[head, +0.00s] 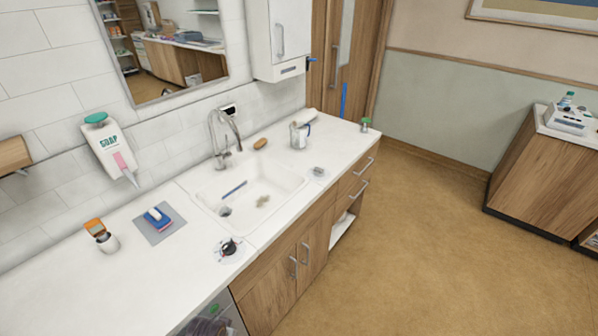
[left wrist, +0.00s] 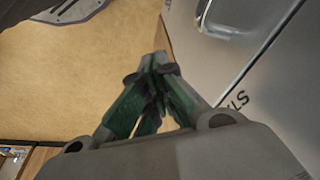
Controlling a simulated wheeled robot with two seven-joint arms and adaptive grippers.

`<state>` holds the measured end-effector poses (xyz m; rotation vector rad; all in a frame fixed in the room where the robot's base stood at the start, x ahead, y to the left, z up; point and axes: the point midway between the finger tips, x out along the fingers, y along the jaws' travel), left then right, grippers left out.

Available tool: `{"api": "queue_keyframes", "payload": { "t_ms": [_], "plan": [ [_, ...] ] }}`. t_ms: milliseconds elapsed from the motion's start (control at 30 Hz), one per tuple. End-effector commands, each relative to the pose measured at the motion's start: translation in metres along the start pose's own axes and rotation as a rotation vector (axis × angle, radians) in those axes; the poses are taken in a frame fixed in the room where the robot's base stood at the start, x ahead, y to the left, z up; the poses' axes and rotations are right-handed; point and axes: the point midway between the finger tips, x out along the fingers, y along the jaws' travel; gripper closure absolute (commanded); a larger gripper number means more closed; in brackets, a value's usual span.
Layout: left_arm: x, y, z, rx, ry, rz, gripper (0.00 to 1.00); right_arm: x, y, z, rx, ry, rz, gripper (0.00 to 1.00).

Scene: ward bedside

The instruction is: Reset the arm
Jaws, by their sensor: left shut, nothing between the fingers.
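My left gripper (left wrist: 158,75) shows in the left wrist view with its dark green fingers drawn together and nothing between them. Tan floor lies behind it on the left, and a grey panel (left wrist: 235,50) with a handle and partly visible lettering is close on its right. Whether the fingers touch the panel I cannot tell. Neither arm shows in the head view, and my right gripper is in no view.
In the head view a white counter (head: 130,285) holds a sink (head: 270,180), a faucet (head: 222,140), a blue item on a grey mat (head: 155,237) and a clear jug (head: 299,135). A wooden cabinet (head: 540,165) stands at the far right. The floor (head: 430,240) between is clear.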

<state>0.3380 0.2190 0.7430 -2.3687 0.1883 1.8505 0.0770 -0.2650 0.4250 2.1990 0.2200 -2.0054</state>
Motion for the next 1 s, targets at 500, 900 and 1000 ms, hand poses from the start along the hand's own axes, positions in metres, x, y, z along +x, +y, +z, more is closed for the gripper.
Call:
{"api": "queue_keyframes", "payload": {
  "t_ms": [500, 900, 1000],
  "plan": [
    [0.120, 0.006, 0.072, 0.008, -0.047, 0.006, 1.00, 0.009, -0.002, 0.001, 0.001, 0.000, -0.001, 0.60],
    [0.190, 0.009, 0.144, 0.015, -0.080, 0.010, 1.00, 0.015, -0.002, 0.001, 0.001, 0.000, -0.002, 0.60],
    [0.205, 0.010, 0.165, 0.017, -0.088, 0.011, 1.00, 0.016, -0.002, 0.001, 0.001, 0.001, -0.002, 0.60]
  ]
}}
